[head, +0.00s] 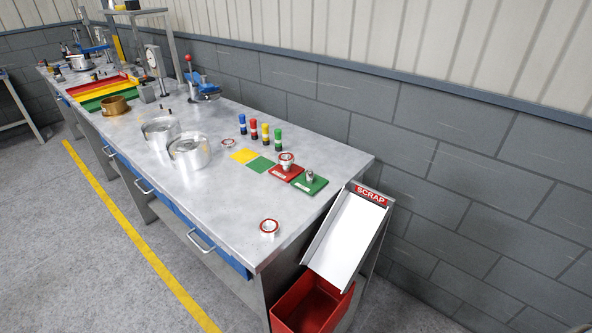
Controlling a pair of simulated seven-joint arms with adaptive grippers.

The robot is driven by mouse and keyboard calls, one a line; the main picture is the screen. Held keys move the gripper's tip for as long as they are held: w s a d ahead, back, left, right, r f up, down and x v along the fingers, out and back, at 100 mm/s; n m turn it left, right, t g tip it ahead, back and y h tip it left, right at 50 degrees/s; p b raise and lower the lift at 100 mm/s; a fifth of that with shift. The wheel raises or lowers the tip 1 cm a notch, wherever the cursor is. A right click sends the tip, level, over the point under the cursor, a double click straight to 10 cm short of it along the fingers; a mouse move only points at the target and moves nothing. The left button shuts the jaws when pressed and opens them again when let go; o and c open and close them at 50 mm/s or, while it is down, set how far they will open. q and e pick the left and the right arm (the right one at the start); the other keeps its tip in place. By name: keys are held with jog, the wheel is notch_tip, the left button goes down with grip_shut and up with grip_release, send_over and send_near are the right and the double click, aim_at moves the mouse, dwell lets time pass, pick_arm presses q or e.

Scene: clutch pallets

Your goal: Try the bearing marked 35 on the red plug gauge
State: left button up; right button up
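Three small silver rings with red-and-white faces, which look like bearings, are on the bench. One (269,227) lies near the front right corner, one (228,143) lies left of the yellow square, and one (286,158) sits raised on the red plate (279,173). What is under that raised one is hidden. I cannot read the number 35 on any of them. A green plate (316,188) beside it bears a bare grey plug (310,176). A red-topped dark cylinder (253,129) stands among blue, yellow and green ones. Neither gripper is in view.
Two metal pots (188,152) stand mid-bench. Yellow (244,156) and green (260,165) squares lie flat. A SCRAP chute (347,238) slopes to a red bin (311,304) at the right end. A blue press (203,88) and coloured trays (101,92) are farther back. The front right bench is mostly clear.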

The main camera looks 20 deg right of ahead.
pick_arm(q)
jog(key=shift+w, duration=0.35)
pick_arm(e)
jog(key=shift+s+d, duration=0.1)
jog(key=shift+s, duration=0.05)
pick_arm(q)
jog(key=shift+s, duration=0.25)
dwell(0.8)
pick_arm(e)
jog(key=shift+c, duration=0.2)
